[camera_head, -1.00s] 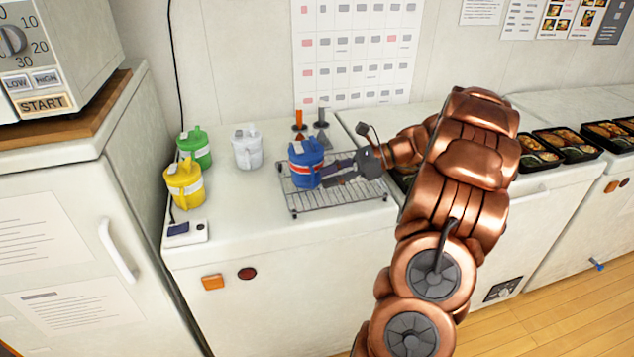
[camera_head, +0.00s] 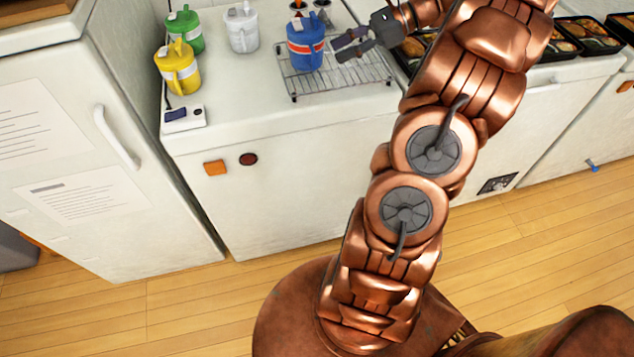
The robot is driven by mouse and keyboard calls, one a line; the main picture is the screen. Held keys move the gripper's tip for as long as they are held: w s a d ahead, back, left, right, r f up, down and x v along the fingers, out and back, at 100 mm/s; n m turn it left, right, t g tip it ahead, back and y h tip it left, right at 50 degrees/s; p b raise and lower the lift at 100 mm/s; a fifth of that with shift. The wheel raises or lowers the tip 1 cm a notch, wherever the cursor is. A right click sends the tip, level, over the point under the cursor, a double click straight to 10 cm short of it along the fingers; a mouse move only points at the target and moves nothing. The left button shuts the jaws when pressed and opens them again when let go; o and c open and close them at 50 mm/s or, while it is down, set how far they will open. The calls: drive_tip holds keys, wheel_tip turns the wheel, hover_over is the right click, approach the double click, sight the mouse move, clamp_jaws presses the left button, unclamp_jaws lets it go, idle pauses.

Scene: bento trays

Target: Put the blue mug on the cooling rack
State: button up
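The blue mug (camera_head: 304,54) with a red and white band stands upright on the left part of the wire cooling rack (camera_head: 352,80). The rack lies on the white counter. My gripper (camera_head: 337,50) is to the right of the mug, over the rack, with its two dark fingers spread and pointing left at the mug. A small gap shows between the fingertips and the mug, and nothing is between the fingers. My arm hides the area to the right of the rack.
A green mug (camera_head: 185,32), a yellow mug (camera_head: 178,72) and a white mug (camera_head: 241,32) stand left of the rack. A power strip (camera_head: 186,117) lies at the counter's left front. Filled bento trays (camera_head: 590,42) are at the right.

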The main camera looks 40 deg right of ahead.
drive_tip(key=s+a+n+g+h, duration=0.1)
drive_tip(key=s+a+n+g, duration=0.15)
drive_tip(key=a, duration=0.55)
drive_tip(key=s+a+n+g+h, duration=0.15)
drive_tip(key=a+n, duration=0.25)
drive_tip(key=a, duration=0.4)
drive_tip(key=s+a+n+g+h, duration=0.1)
drive_tip(key=s+a+n+g, duration=0.2)
drive_tip(key=a, duration=0.5)
drive_tip(key=s+a+f+n+h, duration=0.2)
drive_tip(key=s+n, duration=0.4)
drive_tip(key=s, duration=0.3)
drive_tip(key=s+a+f+n+g+h, duration=0.1)
drive_tip(key=s+a+f+n+h, duration=0.1)
drive_tip(key=s+f+n+h, duration=0.2)
drive_tip(key=shift+s+a+n+h, duration=0.15)
drive_tip(key=shift+s+n+h, duration=0.6)
drive_tip(key=shift+s+n, duration=1.5)
drive_tip(key=shift+s+r+m, duration=0.15)
drive_tip(key=shift+s+m, duration=0.45)
wheel_tip(320, 180, up, 4)
drive_tip(key=p, duration=0.4)
